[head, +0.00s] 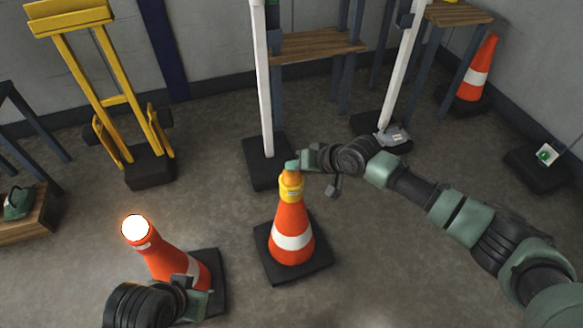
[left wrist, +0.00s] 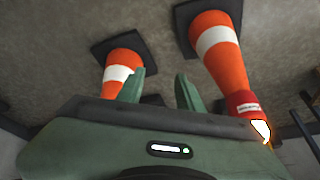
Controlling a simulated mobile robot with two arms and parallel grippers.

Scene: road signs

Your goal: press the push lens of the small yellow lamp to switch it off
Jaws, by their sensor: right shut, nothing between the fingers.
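The small yellow lamp (head: 291,187) sits on top of the middle orange-and-white cone (head: 291,235). Its amber lens (head: 291,175) faces up and shows no bright glow. My right gripper (head: 292,166) is shut and empty, its fingertips at the top of the lens; they appear to touch it. My left gripper (left wrist: 160,88) is open and empty in the left wrist view, pointing towards the cones. In the head view it is low at the left, partly over the left cone (head: 165,262). That cone carries a red lamp with a bright white lens (head: 135,228).
White posts on black bases (head: 268,160) stand behind the middle cone. A yellow folding frame (head: 110,95) is at the back left. Another cone (head: 473,78) and a small box with a green button (head: 546,155) are at the right. Floor between the left and middle cones is clear.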

